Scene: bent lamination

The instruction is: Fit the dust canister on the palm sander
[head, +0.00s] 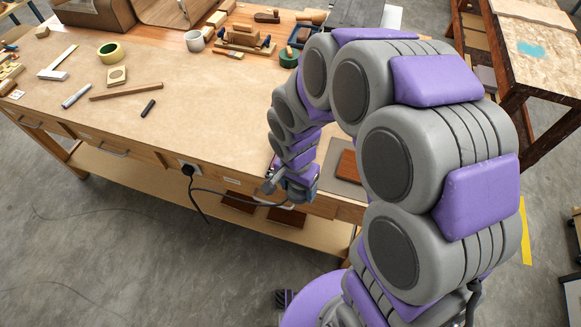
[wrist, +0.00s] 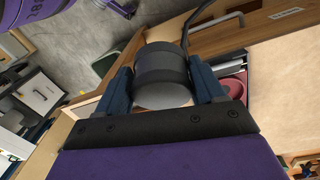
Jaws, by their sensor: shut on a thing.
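My gripper (wrist: 160,70) is shut on a grey, round body with a darker band (wrist: 162,74). A black cord (wrist: 205,20) runs up to its far side in the wrist view, so it looks like the palm sander, but I cannot be sure. In the head view my gripper (head: 297,190) is low at the bench's front edge, with a grey part (head: 268,186) and cord beside it. The arm hides most of the held thing there. I cannot make out the dust canister for certain in either view.
The bench top (head: 200,115) is bare in the middle. A shelf (head: 150,185) runs below.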

